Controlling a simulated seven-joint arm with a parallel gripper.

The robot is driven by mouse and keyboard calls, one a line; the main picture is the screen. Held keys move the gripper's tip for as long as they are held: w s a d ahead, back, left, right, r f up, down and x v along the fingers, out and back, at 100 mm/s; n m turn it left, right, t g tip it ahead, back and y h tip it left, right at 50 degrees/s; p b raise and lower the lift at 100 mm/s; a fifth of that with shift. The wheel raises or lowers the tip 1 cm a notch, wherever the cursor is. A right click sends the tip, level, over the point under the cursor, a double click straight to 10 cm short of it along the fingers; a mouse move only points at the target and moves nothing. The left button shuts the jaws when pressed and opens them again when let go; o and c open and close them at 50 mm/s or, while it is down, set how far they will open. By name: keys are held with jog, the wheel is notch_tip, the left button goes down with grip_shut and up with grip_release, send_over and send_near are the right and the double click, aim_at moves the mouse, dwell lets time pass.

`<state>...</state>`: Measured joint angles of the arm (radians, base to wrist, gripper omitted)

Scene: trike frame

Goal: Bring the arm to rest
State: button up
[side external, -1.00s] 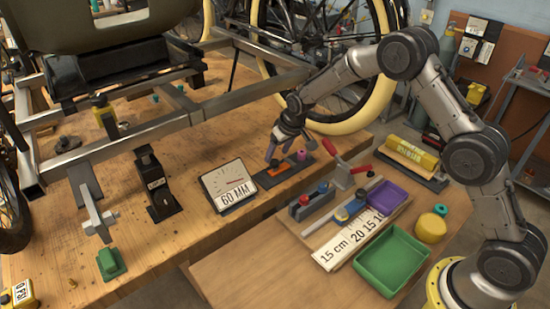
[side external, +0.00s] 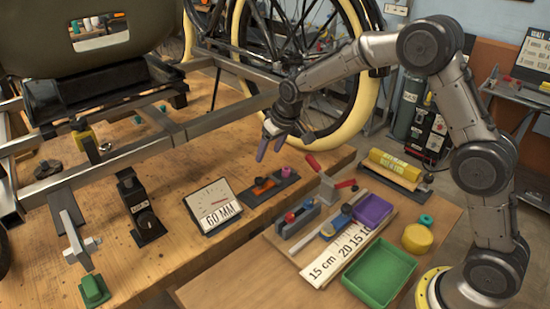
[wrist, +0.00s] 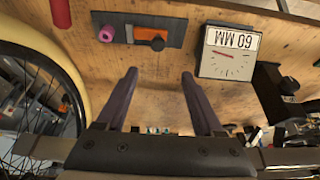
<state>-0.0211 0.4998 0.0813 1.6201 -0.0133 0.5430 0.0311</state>
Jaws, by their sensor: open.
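My gripper (side external: 271,143) is open and empty, raised above the wooden bench in the side view. A dark plate (side external: 270,188) with an orange block (side external: 264,187) and a magenta knob (side external: 286,172) lies on the bench below my gripper. The same plate shows in the wrist view (wrist: 172,33), ahead of the fingertips and apart from them.
A gauge marked 60 MM (side external: 212,206) stands left of the plate. The metal trike frame (side external: 110,150) and a cream-tyred wheel (side external: 362,100) are close to my gripper.

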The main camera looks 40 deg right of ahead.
jog(key=s+r+t, duration=0.1)
jog(key=s+r, duration=0.3)
jog(key=r, duration=0.4)
jog(key=s+r+t, duration=0.2)
jog(key=s+r, duration=0.2)
jog(key=r, duration=0.4)
jog(key=s+r, duration=0.3)
jog(key=s, duration=0.4)
jog(key=s+r, duration=0.2)
jog(key=s, duration=0.5)
jog(key=s+f+g, duration=0.1)
jog(key=s+f, duration=0.3)
jog(key=s, duration=0.4)
jog(key=s+d+f+g, duration=0.1)
jog(key=s+f, duration=0.3)
jog(key=s, duration=0.4)
jog(key=shift+s+f, duration=0.35)
jog(key=shift+f, duration=0.05)
